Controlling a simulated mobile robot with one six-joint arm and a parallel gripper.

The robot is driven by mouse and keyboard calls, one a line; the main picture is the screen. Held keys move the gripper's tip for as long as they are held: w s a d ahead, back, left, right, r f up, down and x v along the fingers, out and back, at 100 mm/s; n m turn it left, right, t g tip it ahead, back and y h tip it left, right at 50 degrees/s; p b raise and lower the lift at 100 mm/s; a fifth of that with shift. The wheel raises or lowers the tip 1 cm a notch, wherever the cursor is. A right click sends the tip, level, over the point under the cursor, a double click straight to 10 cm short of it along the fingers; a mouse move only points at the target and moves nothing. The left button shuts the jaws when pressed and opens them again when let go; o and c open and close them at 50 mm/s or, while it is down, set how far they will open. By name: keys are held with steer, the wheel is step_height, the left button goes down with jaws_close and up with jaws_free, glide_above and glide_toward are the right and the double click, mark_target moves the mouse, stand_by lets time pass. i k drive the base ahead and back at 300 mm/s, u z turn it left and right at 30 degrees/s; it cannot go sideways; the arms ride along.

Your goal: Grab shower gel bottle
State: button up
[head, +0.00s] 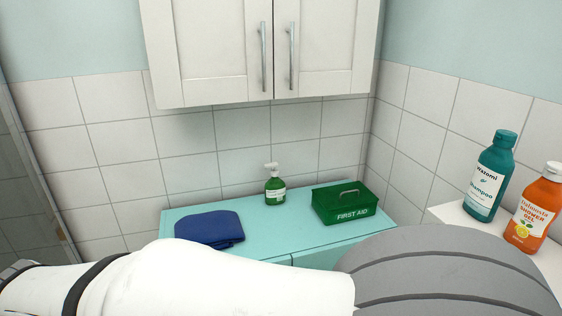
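The shower gel bottle (534,212) is orange with a white cap and a label reading "SHOWER GEL". It stands upright at the right edge of the head view on a white surface (453,214). A teal shampoo bottle (490,178) stands upright just left of it. My arm crosses the bottom of the view in front of the cabinet, its grey part reaching close below the bottles. My gripper is not visible, so its state and its distance from the bottle do not show.
A turquoise cabinet top (270,236) holds a folded blue towel (209,228), a green pump bottle (275,190) and a green first aid box (348,203). A white wall cabinet (215,50) hangs above. A glass panel (28,175) stands at the left.

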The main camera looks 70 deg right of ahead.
mark_target(540, 205)
steer(key=z, duration=1.75)
steer(key=k, duration=0.05)
steer(key=z, duration=2.4)
